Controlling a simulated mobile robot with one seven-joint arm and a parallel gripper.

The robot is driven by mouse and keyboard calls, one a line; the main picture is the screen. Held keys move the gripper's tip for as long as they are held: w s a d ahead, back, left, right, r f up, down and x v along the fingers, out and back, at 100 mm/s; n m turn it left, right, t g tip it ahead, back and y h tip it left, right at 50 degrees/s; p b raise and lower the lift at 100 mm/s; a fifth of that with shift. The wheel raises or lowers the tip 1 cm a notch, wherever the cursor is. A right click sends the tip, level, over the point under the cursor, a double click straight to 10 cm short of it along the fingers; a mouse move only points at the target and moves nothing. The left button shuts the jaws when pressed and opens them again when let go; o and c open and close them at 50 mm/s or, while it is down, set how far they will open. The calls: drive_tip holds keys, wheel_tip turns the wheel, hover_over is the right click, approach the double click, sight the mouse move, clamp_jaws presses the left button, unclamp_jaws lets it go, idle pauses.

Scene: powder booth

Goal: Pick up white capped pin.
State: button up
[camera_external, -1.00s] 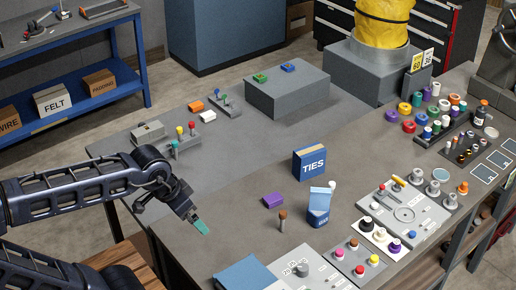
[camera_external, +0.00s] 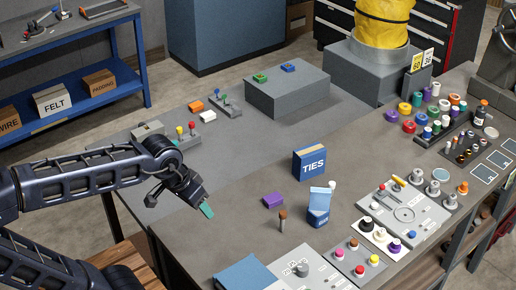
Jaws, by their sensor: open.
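A small white rounded cap (camera_external: 332,185) shows just behind the open blue box (camera_external: 319,207) on the grey bench; anything below the cap is hidden by the box, so I cannot tell its full shape. A brown-topped pin (camera_external: 282,220) stands upright to the left of that box. My gripper (camera_external: 207,211) has teal fingertips and hangs over the left part of the bench, apart from every object. It is open and appears empty. The gap between its fingers is too small to see.
Grey panels with coloured knobs (camera_external: 381,234) fill the front right. A large grey block (camera_external: 287,92) sits at the back. Bare bench surrounds my gripper.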

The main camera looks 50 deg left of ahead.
drive_tip(key=w+a+f+n+h, duration=0.15)
drive_tip(key=w+n, duration=1.15)
drive_tip(key=w, duration=1.4)
drive_tip(key=w+a+f+n, duration=0.1)
drive_tip(key=w+f+n, duration=0.3)
drive_tip(key=w+f, duration=0.3)
drive_tip(key=w+a+f+n, duration=0.2)
drive_tip(key=w+f+n, duration=0.3)
drive_tip(key=w+f, duration=0.3)
drive_tip(key=w+a+f+n+g+h, duration=0.1)
drive_tip(key=w+f+n, duration=0.3)
drive_tip(key=w+f, duration=0.4)
drive_tip(key=shift+w+a+f+n, duration=0.15)
drive_tip(key=shift+w+a, duration=0.1)
drive_tip(key=shift+w, duration=0.5)
drive_tip(key=shift+w+a+f+n, duration=0.15)
drive_tip(key=shift+w+a, duration=0.1)
drive_tip(key=shift+w, duration=0.5)
drive_tip(key=shift+w+x, duration=0.15)
drive_tip(key=shift+x, duration=1.2)
drive_tip(key=shift+w+x, duration=0.1)
drive_tip(key=shift+x, duration=1.25)
drive_tip(key=shift+r, duration=0.15)
clamp_jaws()
